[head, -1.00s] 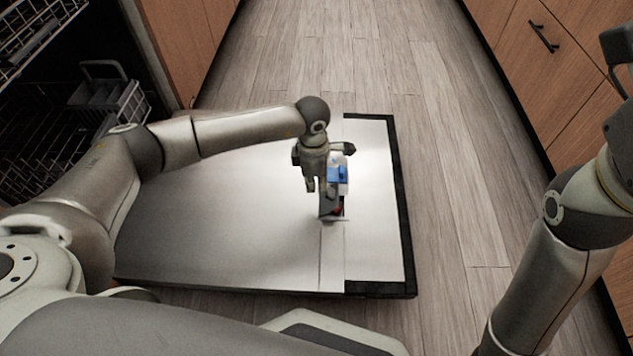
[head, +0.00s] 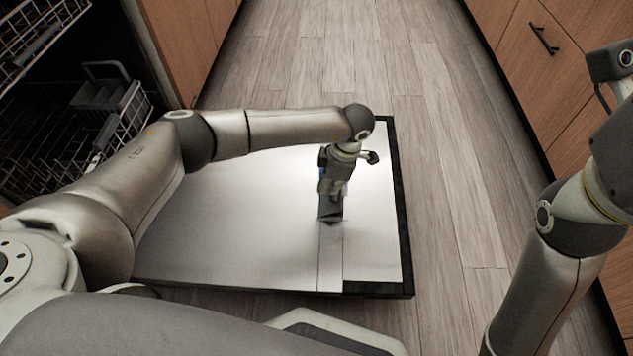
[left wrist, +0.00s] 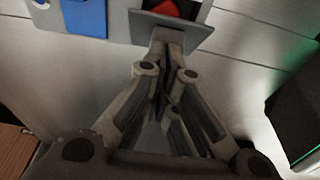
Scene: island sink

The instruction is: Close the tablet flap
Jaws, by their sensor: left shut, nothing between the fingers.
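The open dishwasher door (head: 235,215) lies flat, with the dispenser set into it. The tablet flap (head: 331,213) stands tilted up, open, as a dark grey plate at the dispenser. In the left wrist view the flap (left wrist: 172,30) is at the top middle, in front of a compartment with a red part (left wrist: 164,6). A blue part (left wrist: 85,14) sits left of it. My left gripper (left wrist: 167,48) is shut and empty, its tips at the flap's near edge, seemingly touching it. In the head view the left gripper (head: 330,194) hides most of the dispenser.
Dishwasher racks (head: 60,120) with a grey cutlery basket (head: 105,92) are at the left. Wooden cabinets (head: 555,60) stand at the right. The wood floor (head: 440,150) beyond and right of the door is clear.

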